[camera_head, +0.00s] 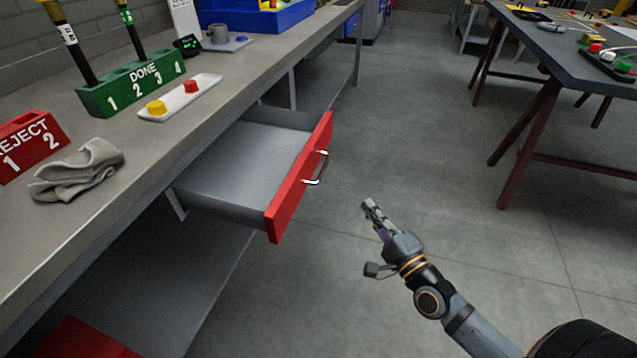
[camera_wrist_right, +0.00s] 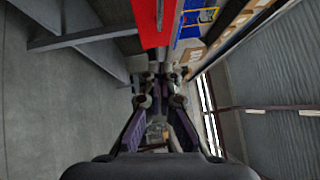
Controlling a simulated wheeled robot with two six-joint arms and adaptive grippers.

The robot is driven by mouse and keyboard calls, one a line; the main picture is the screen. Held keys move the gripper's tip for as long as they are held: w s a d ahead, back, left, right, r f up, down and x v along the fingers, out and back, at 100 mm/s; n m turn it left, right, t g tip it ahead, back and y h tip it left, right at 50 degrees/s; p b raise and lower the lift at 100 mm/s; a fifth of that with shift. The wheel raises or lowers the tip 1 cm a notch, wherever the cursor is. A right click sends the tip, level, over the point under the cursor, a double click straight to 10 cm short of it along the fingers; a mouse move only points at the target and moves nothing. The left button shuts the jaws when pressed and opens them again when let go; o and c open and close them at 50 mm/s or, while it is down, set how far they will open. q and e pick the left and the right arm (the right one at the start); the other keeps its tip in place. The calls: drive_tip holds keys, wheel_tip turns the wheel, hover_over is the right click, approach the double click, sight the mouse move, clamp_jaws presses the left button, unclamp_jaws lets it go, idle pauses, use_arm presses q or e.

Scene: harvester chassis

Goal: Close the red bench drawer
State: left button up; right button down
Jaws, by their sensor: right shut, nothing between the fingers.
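The red bench drawer (camera_head: 300,180) is pulled out from under the grey workbench in the head view, and its grey inside looks empty. A metal bar handle (camera_head: 318,168) is on its red front. My right gripper (camera_head: 368,207) is shut and empty, apart from the drawer, to the right of and a little below the handle in the picture. In the right wrist view the closed fingers (camera_wrist_right: 160,82) point forward, and a red panel (camera_wrist_right: 153,22), likely the drawer front, shows at the top. My left gripper is not in view.
The bench top (camera_head: 110,215) holds a grey glove (camera_head: 77,170), a red REJECT block (camera_head: 30,145), a green DONE block (camera_head: 130,85) and a white tray (camera_head: 181,97). A dark table (camera_head: 560,65) stands at right. The floor (camera_head: 420,130) between is clear.

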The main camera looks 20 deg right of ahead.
use_arm(q)
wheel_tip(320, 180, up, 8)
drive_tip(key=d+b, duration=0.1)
drive_tip(key=b, duration=0.1)
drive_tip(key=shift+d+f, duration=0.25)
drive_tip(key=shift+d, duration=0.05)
use_arm(e)
drive_tip(key=a+x, duration=0.2)
drive_tip(key=x, duration=1)
drive_tip(key=shift+s+a, duration=0.2)
drive_tip(key=shift+a, duration=0.2)
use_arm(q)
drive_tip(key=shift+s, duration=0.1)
use_arm(e)
drive_tip(key=shift+r, duration=0.15)
